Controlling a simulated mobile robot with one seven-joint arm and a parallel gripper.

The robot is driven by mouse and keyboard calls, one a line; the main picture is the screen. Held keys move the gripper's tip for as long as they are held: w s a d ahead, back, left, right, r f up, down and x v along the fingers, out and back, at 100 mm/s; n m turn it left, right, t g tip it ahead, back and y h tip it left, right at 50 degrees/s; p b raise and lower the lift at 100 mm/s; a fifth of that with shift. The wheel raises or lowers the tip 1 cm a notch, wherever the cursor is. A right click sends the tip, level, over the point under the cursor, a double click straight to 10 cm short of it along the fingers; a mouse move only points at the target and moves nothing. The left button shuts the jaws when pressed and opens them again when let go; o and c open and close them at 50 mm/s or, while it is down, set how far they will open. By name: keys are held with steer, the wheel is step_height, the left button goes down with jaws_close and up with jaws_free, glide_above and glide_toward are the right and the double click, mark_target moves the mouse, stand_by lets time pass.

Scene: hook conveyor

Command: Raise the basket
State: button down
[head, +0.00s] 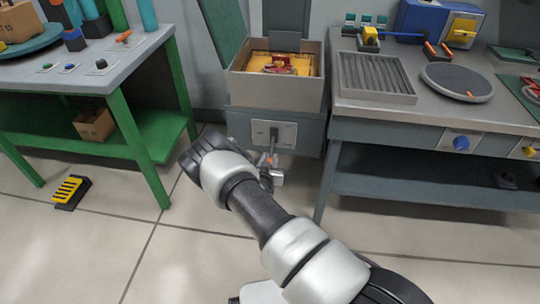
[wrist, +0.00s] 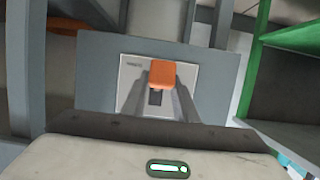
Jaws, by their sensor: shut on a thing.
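A grey open-topped box (head: 275,92) stands at the back centre with its lid raised. Inside it is a yellow-brown surface with a red and pale item (head: 280,68); I cannot make out a separate basket. Below the box, a light panel (head: 288,133) on the grey front carries a lever with an orange handle, which shows between my fingers in the wrist view (wrist: 162,74). My gripper (head: 269,166) is at this lever, its two fingers closed on the orange handle. In the wrist view the fingers (wrist: 158,98) hide part of the panel's slot.
A green-legged bench (head: 150,140) stands left and a grey worktable (head: 430,120) right, both close to the box. A yellow pedal (head: 70,190) lies on the floor at left. The tiled floor in front is clear.

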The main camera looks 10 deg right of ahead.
mark_target(271, 149)
step_height(271, 149, up, 4)
steer(key=g+p, duration=0.2)
steer(key=shift+g+y+p, duration=0.3)
steer(key=shift+y+p, duration=0.05)
steer(key=shift+y, duration=0.05)
steer(key=r+g, duration=0.1)
steer(key=r+g+y, duration=0.1)
steer(key=g, duration=0.1)
steer(key=shift+w+r+p, duration=0.3)
steer(key=shift+r+p, duration=0.05)
steer(key=shift+p, duration=0.05)
steer(key=shift+w+d+r+b, duration=0.15)
steer(key=shift+w+r, duration=0.3)
steer(key=shift+r, duration=0.25)
steer(key=shift+w+d+r+b, duration=0.2)
steer(key=shift+w+r, duration=0.2)
steer(key=shift+r, duration=0.35)
steer(key=shift+w+d+r+b, duration=0.15)
steer(key=shift+w+r, duration=0.3)
steer(key=shift+r, duration=0.25)
steer(key=c, duration=1.5)
jaws_free()
steer(key=shift+f, duration=0.15)
steer(key=shift+o, duration=0.5)
steer(key=shift+s+f, duration=0.1)
steer(key=shift+s, duration=0.1)
